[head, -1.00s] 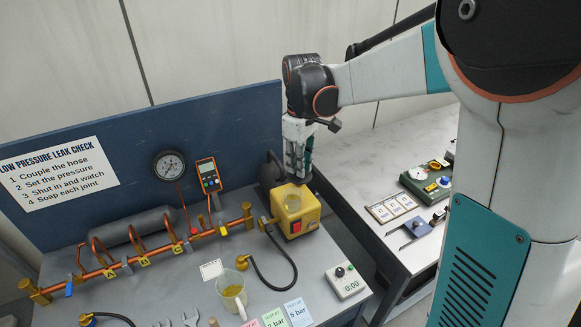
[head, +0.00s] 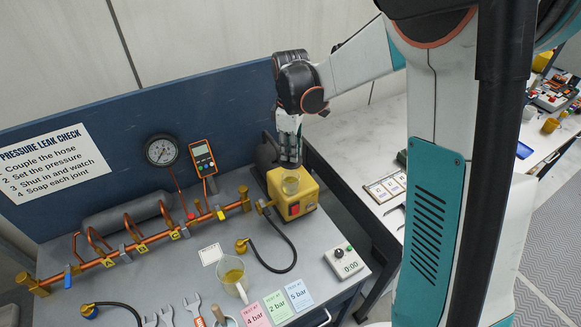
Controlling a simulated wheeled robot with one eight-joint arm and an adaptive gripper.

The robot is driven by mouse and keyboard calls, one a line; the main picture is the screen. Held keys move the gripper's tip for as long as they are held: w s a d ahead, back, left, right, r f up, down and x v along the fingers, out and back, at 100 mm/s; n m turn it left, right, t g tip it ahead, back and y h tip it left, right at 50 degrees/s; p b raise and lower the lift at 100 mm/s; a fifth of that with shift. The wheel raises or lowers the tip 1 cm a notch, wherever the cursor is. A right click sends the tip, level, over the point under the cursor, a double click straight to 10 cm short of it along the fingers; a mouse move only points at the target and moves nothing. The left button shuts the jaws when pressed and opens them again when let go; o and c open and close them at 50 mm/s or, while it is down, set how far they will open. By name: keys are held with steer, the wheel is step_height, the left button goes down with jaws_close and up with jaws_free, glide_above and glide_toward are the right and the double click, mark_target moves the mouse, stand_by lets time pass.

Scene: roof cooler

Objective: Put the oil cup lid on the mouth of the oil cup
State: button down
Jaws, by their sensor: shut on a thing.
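The oil cup (head: 291,186) is a small clear cup with a yellowish tint, upright on top of the yellow pump (head: 301,201). My gripper (head: 289,158) points down just above the cup. It is shut on a small dark piece at its fingertips, which I take as the oil cup lid (head: 288,166). The lid is small and partly hidden by the fingers. In this view it appears just above the cup's mouth; I cannot tell whether they touch or line up exactly.
A copper manifold (head: 150,240) with a gauge (head: 162,151) runs left of the pump. A blue panel (head: 130,130) stands behind; a white bench (head: 350,150) is at right.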

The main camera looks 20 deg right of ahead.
mark_target(291, 165)
steer(key=shift+f+b, duration=0.45)
steer(key=shift+f, duration=2.6)
steer(key=shift+f, duration=0.1)
steer(key=c, duration=1.6)
jaws_free()
steer(key=shift+o, duration=0.2)
